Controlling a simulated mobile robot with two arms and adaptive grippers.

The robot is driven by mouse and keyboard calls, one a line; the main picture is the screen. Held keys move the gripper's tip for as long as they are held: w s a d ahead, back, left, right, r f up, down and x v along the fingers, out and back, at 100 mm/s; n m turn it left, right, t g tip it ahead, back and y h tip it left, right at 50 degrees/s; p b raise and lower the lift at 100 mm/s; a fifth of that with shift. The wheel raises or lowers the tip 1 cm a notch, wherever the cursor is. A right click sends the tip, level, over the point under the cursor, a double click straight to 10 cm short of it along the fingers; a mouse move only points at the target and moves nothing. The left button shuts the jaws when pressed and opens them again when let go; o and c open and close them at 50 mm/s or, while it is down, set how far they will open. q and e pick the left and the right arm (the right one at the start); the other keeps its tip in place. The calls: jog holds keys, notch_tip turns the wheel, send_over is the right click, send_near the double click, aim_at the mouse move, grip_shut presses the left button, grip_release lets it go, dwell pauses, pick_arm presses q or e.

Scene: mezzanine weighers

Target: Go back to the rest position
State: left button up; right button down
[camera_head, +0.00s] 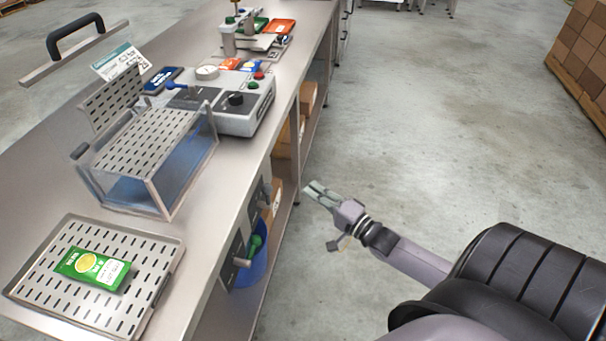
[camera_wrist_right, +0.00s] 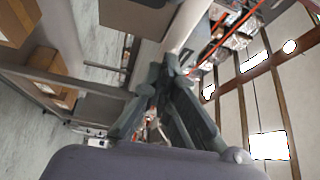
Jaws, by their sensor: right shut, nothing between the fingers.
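My right gripper (camera_head: 318,191) is shut and empty. It hangs in free air over the aisle floor, to the right of the steel bench (camera_head: 235,160) and apart from it. Its closed fingers (camera_wrist_right: 168,75) also show in the right wrist view, with nothing between them. My left gripper is in neither view.
On the bench are a perforated tray (camera_head: 165,250) with a green packet (camera_head: 92,268), a clear-walled box (camera_head: 180,180) and a control unit (camera_head: 240,110). A blue bucket (camera_head: 252,268) sits below. A pallet of boxes (camera_head: 585,50) stands far right. The aisle floor (camera_head: 440,110) is clear.

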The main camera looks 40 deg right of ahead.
jog(key=s+f+n+g+h, duration=0.1)
jog(key=s+f+n+g, duration=0.3)
jog(key=f, duration=0.6)
jog(key=s+a+f+g+h, duration=0.1)
jog(key=s+f, duration=0.4)
jog(key=f, duration=0.5)
jog(key=s+f+n+g+h, duration=0.25)
jog(key=s+f, duration=0.25)
jog(key=f, duration=0.4)
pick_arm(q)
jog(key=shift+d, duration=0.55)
pick_arm(e)
jog(key=s+a+f+n+g, duration=0.3)
jog(key=s+a+f, duration=0.1)
jog(key=s, duration=0.5)
jog(key=s+a+f+n+g+y, duration=0.1)
jog(key=s+a+f+n+g, duration=0.2)
jog(key=s+f, duration=0.4)
jog(key=s+a+f+n+g, duration=0.4)
jog(key=s+a+f+n, duration=0.1)
jog(key=s, duration=0.6)
jog(key=shift+a+f, duration=0.55)
jog(key=shift+a, duration=0.25)
